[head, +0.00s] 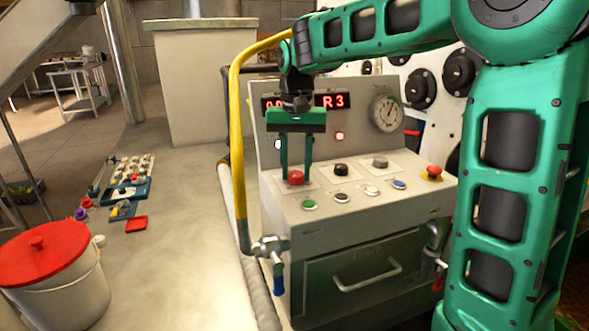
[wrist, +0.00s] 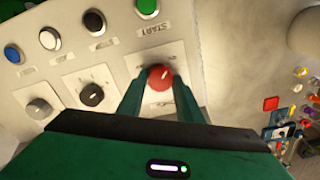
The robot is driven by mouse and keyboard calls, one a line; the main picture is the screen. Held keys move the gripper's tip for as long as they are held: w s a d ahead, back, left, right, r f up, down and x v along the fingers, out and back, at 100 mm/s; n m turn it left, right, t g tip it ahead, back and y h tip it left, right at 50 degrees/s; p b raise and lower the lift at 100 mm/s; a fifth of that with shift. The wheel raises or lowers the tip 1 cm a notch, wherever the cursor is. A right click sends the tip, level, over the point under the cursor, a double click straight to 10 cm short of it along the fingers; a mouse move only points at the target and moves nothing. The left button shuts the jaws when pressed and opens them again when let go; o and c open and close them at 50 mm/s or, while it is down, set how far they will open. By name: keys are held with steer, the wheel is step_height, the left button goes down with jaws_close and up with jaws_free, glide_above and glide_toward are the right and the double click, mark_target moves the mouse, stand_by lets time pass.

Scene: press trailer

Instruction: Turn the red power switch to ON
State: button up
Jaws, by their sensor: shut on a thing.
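The red power switch (head: 296,177) is a round knob on a light plate at the left of the machine's sloped control panel. In the wrist view the red knob (wrist: 160,77) has a pale pointer mark on its face. My gripper (head: 296,174) reaches down from above with its two green fingers on either side of the knob. In the wrist view the fingertips (wrist: 160,82) close on the knob from both sides. The lettering around the knob is too small or covered to read.
A black knob (head: 341,170) and a grey knob (head: 380,162) sit right of the red one. Green, black, white and blue buttons line the front; a red emergency button (head: 433,172) is at the right. A yellow pipe (head: 237,140) rises close left of the panel.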

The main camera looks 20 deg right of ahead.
mark_target(296, 173)
steer(key=o, duration=1)
steer(key=shift+w, duration=0.1)
steer(key=shift+o, duration=0.2)
step_height(296, 173, up, 11)
steer(key=shift+f, duration=0.1)
